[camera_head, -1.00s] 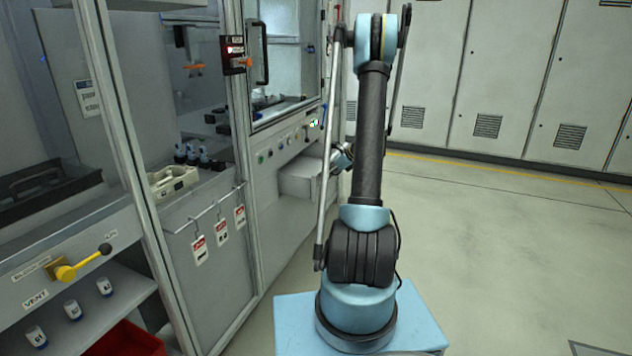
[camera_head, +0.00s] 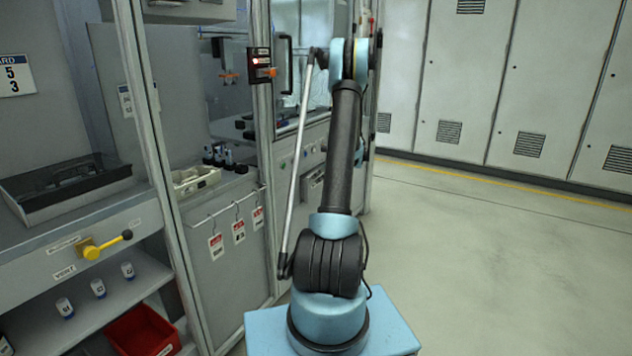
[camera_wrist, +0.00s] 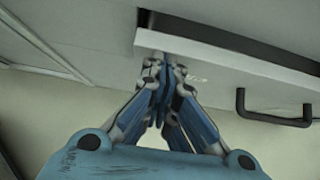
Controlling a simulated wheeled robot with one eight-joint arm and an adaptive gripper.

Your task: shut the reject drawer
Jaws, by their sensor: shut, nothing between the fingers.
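The reject drawer (camera_wrist: 245,72) shows in the wrist view as a pale front panel with a dark bar handle (camera_wrist: 275,115) on its right part. A dark strip along its upper edge shows that it stands partly open. My gripper (camera_wrist: 163,68) is shut and empty, with its fingertips at the left end of the drawer front; I cannot tell whether they touch it. In the head view my arm stands in front of that stretch of the cabinet, and the drawer is mostly hidden; my gripper does not show there.
At left stand a bench with a black tray (camera_head: 70,190), a yellow valve handle (camera_head: 105,246) and a red bin (camera_head: 145,332). Red-and-white tags (camera_head: 238,231) hang from a rail. Grey lockers (camera_head: 455,80) line the back; the floor (camera_head: 480,260) at right is clear.

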